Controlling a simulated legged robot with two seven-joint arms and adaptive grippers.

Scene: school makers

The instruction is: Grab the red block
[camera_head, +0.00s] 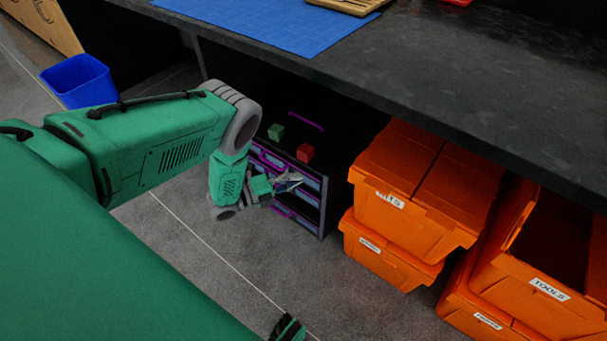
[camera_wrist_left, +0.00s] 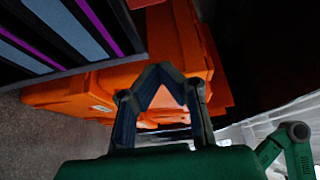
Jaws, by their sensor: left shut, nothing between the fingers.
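The red block (camera_head: 305,153) sits on top of a small dark drawer cabinet (camera_head: 325,205) under the workbench. A green block (camera_head: 276,131) sits on the same cabinet top, behind and left of the red one. My left gripper (camera_head: 290,182) is in front of the cabinet, below the red block in the picture and apart from it. In the left wrist view its fingers (camera_wrist_left: 160,72) come together at the tips with nothing between them. I cannot clearly identify the red block in that view.
The black workbench (camera_head: 440,70) overhangs the cabinet. Orange bins (camera_head: 420,190) stand close on its right and also show beyond the fingers in the wrist view (camera_wrist_left: 175,45). A blue bin (camera_head: 80,82) stands at the left. The grey floor (camera_head: 200,265) before the cabinet is clear.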

